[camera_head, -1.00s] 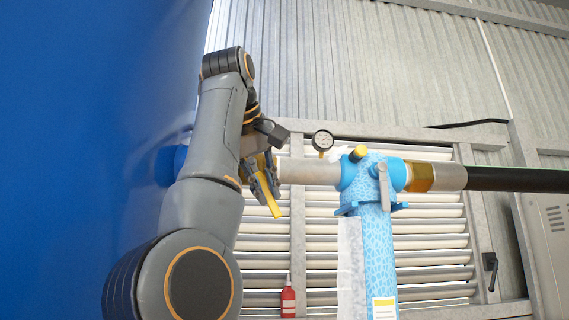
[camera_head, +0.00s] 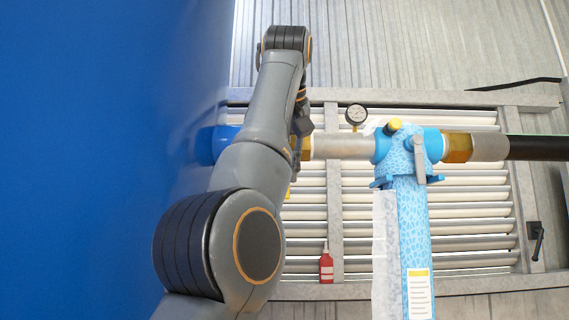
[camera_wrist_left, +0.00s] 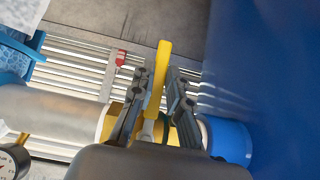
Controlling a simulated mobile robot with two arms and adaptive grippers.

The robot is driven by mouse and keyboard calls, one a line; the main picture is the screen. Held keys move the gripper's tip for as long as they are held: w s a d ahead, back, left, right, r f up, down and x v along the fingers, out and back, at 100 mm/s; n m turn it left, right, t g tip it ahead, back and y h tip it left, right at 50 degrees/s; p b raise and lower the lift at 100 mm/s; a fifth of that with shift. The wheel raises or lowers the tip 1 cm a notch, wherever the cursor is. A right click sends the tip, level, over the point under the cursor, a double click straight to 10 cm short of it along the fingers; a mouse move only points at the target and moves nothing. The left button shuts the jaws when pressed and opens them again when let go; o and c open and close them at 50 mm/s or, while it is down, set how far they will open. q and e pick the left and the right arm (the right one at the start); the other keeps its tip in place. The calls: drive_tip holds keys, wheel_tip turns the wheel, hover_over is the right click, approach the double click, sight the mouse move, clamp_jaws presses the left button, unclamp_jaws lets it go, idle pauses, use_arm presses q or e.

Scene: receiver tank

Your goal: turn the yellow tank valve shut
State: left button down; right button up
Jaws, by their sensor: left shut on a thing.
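The yellow valve handle (camera_wrist_left: 158,75) shows in the left wrist view as a long flat lever between my two finger pads. My left gripper (camera_wrist_left: 157,84) is shut on it, with the lever's free end reaching past the fingertips. The valve body is mostly hidden behind the fingers, near the blue pipe fitting (camera_wrist_left: 229,140) at the tank. In the head view only a small yellow piece of the handle (camera_head: 288,190) shows beside my forearm. There my left gripper (camera_head: 298,153) is largely hidden by my own arm. My right gripper is not in view.
The big blue tank (camera_head: 100,130) fills the left side, close to my arm. A red bottle (camera_head: 326,265) stands below, before the slatted wall.

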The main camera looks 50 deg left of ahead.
use_arm(q)
drive_tip(key=shift+f, duration=0.3)
drive_tip(key=c, duration=1.3)
unclamp_jaws()
drive_tip(key=shift+a+r, duration=0.1)
drive_tip(key=shift+s, duration=0.1)
drive_tip(key=shift+r, duration=0.1)
